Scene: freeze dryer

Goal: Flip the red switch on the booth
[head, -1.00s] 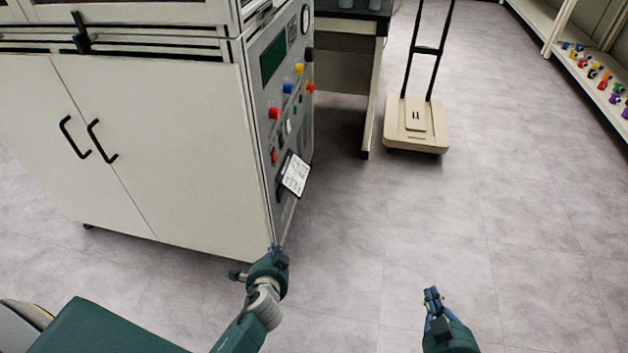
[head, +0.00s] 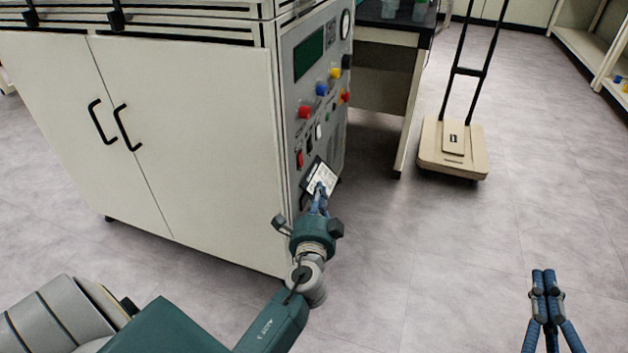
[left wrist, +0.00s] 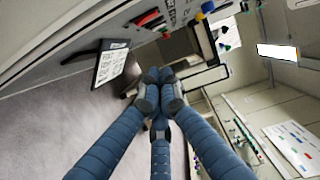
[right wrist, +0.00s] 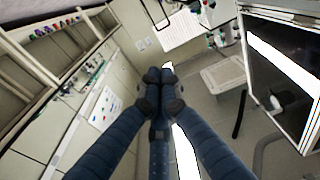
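The booth is a cream cabinet (head: 190,150) with a grey control panel (head: 330,125) on its right side. A small red switch (head: 299,158) is low on the panel's near edge, below a red knob (head: 305,112). My left gripper (head: 320,190) is in front of the lower panel, below and right of the switch, overlapping a white label card (head: 322,178). Its fingertips are together in the left wrist view (left wrist: 160,76), with nothing between them. That view also shows the card and the panel's coloured controls. My right gripper (head: 544,275) is shut and empty over open floor.
The panel also carries blue (head: 322,89) and yellow (head: 336,73) knobs and a dark screen (head: 309,55). A cream platform with a tall black handle (head: 452,150) stands to the right. A table (head: 385,75) is behind the booth. Floor at front right is clear.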

